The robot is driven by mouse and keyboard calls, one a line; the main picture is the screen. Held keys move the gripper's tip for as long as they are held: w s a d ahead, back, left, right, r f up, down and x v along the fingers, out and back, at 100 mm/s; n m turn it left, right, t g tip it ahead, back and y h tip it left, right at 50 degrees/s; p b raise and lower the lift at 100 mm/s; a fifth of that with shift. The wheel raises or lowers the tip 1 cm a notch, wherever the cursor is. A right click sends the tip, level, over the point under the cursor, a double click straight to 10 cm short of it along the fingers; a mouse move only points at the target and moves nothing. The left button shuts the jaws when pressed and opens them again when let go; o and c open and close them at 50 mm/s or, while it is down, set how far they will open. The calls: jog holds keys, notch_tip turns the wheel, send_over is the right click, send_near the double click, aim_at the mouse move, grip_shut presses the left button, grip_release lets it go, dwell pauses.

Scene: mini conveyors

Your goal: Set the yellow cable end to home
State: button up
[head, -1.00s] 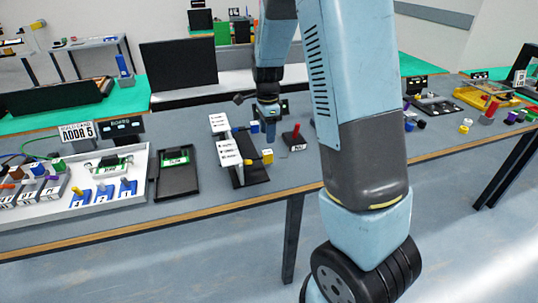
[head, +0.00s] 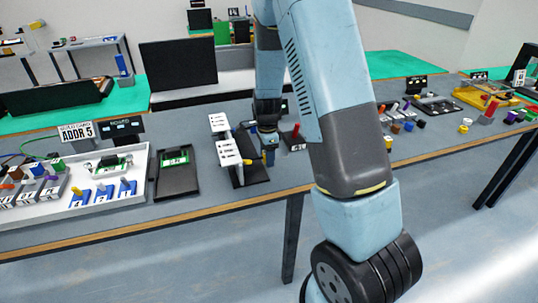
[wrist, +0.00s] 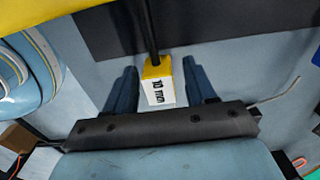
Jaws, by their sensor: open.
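In the wrist view a yellow block (wrist: 158,71) with a white labelled face sits between my two blue fingers, with a gap on each side. A dark cable or rod runs from it toward the top of the picture. My gripper (wrist: 160,70) is open around the block and is not closed on it. In the head view my gripper (head: 268,158) is low over the black base (head: 252,178) of a stand with white slotted plates (head: 228,152). I see no readable home mark.
A black block with a red top (head: 297,135) stands close right of my gripper, partly behind my arm. A black tray (head: 177,185) with a green board lies to the left, beside a white tray (head: 90,208). Several small coloured pieces lie right of my arm.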

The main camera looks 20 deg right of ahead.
jog(key=shift+c, duration=0.4)
grip_shut()
